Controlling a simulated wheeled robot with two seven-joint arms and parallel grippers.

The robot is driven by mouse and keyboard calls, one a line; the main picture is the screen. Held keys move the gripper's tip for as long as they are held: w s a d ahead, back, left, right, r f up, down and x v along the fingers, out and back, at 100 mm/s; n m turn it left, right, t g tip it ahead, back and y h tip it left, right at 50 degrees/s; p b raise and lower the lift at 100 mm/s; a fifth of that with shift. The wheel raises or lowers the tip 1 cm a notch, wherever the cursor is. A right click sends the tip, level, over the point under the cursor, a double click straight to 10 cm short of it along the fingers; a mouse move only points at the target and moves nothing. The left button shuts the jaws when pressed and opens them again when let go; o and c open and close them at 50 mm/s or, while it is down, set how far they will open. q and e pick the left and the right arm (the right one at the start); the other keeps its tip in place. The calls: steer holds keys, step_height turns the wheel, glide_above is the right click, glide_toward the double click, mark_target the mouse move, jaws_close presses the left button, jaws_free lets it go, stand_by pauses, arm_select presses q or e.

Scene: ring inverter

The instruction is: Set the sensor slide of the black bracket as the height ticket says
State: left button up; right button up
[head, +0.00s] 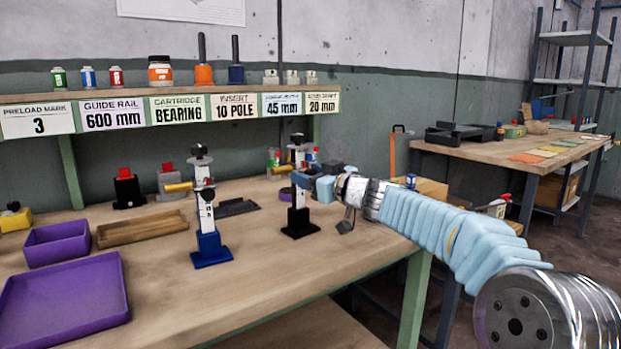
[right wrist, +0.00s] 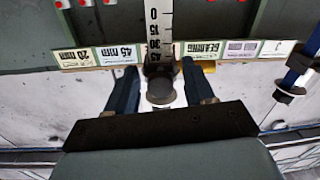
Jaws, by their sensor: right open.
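The black bracket (head: 299,224) stands upright on the bench in the head view, with a pale column and a dark knob on top. My right gripper (head: 309,183) is at the middle of its column, coming from the right. In the right wrist view, upside down, my open right gripper (right wrist: 160,88) has a blue finger on each side of a grey round knob (right wrist: 160,97). A white scale (right wrist: 153,35) with numbers runs behind it. Whether the fingers touch is unclear. A ticket reading 45 mm (head: 281,105) hangs on the shelf edge; its small heading is blurred.
A blue bracket (head: 210,250) stands to the left of the black one. Other shelf tickets include 20 mm (head: 322,104) and 600 mm (head: 104,115). Purple trays (head: 65,310) and a wooden tray (head: 140,230) lie at left. The bench front is clear.

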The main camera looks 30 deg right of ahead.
steer(key=shift+c, duration=0.5)
jaws_close()
step_height(320, 180, down, 3)
steer(key=shift+f+b, duration=0.15)
steer(key=shift+b, duration=0.7)
steer(key=shift+o, duration=0.5)
jaws_free()
